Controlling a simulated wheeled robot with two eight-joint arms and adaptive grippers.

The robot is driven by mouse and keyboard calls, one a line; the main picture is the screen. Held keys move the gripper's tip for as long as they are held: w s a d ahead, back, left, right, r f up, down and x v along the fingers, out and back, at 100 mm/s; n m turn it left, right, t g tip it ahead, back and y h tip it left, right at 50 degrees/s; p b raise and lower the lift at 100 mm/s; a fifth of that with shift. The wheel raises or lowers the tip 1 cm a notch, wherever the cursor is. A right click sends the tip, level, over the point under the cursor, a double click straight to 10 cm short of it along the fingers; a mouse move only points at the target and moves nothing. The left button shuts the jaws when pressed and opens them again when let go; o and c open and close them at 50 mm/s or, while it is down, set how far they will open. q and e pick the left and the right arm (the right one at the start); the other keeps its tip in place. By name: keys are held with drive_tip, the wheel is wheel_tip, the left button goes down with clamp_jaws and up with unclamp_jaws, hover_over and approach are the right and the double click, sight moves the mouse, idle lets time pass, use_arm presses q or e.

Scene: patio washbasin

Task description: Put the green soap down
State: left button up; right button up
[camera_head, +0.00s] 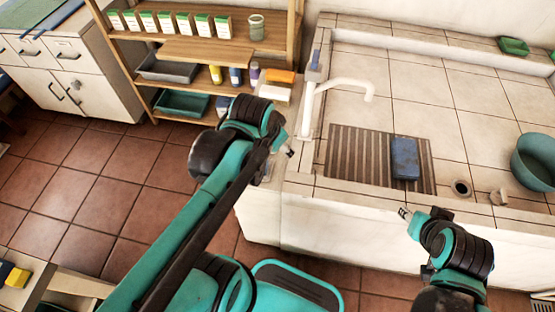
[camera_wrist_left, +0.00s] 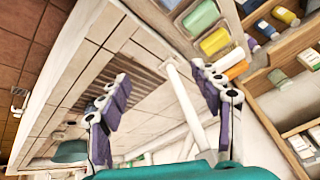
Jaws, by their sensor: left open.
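I cannot tell which is the green soap. My left gripper (camera_wrist_left: 161,72) is open, its purple-padded fingers apart with nothing held between them. In the head view my left gripper (camera_head: 289,153) is beside the washbasin's left end, and its arm hides part of the row. My right gripper (camera_head: 404,213) is over the basin's front edge; its fingers are too small to read.
The white faucet (camera_head: 335,88) rises at the basin's left, near my left gripper. A blue block (camera_head: 405,158) lies on the ribbed drainboard (camera_head: 352,158). A teal bowl (camera_head: 535,160) and a green dish (camera_head: 514,46) are at the right. Wooden shelves (camera_head: 205,50) hold bottles and boxes.

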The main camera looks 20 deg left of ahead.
use_arm(q)
drive_tip(key=s+d+n, duration=0.1)
drive_tip(key=s+f+n+t, duration=0.1)
drive_tip(key=s, duration=0.1)
drive_tip(key=s+d+n, duration=0.1)
drive_tip(key=shift+s+d+f+n+t, duration=0.2)
drive_tip(key=shift+s+d+n+t, duration=0.1)
drive_tip(key=shift+s+n+t, duration=0.1)
drive_tip(key=shift+o, duration=0.5)
idle(0.5)
drive_tip(key=shift+w, duration=0.15)
